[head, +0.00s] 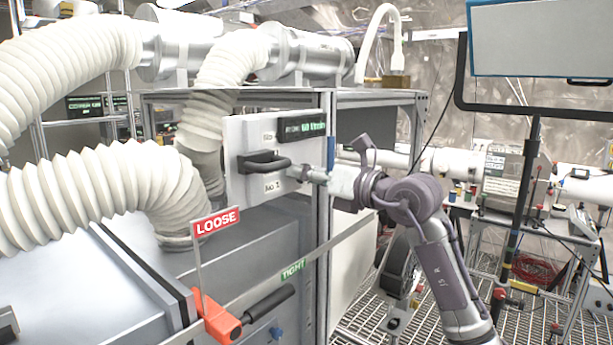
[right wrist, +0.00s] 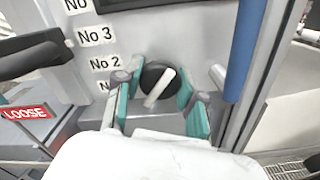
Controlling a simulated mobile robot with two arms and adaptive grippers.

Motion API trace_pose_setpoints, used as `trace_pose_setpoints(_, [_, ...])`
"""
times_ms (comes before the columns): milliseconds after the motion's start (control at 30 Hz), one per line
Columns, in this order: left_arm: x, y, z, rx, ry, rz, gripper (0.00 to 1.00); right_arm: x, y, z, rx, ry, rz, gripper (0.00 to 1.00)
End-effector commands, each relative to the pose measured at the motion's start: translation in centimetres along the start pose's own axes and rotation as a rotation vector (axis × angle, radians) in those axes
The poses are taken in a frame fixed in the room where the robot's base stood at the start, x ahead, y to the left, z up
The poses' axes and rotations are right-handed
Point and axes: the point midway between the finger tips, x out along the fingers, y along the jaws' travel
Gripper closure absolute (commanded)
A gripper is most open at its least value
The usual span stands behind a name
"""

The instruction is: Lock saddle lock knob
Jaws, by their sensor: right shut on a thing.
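A red clamp (head: 219,322) with a black handle (head: 268,304) sits at the lower middle of the head view, and the handle points up and right. A red LOOSE sign (head: 215,222) stands on a rod above it. A green TIGHT label (head: 293,269) is on the rail to its upper right. My right gripper (head: 305,173) is at the pale panel, well above the clamp. In the right wrist view its teal-padded fingers (right wrist: 157,92) are on either side of a round black knob (right wrist: 152,78) with a white bar, shut on it. My left gripper is out of view.
The panel (head: 247,137) carries a black pull handle (head: 263,163) left of my right gripper. A blue bar (right wrist: 245,50) runs just right of the knob. Ribbed white hoses (head: 100,190) crowd the left.

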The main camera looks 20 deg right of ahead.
Motion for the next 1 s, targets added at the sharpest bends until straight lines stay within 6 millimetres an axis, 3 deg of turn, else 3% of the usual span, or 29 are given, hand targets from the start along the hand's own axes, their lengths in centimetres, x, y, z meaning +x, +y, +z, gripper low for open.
trace_pose_setpoints(567, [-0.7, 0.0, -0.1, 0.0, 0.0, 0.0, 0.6, 0.0, 0.0, 0.2, 0.548, -0.003, 0.002, 0.95])
trace_pose_setpoints(1000, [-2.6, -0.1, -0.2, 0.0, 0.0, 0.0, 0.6, -0.1, 0.0, 0.4, 0.958, -0.005, 0.002, 0.95])
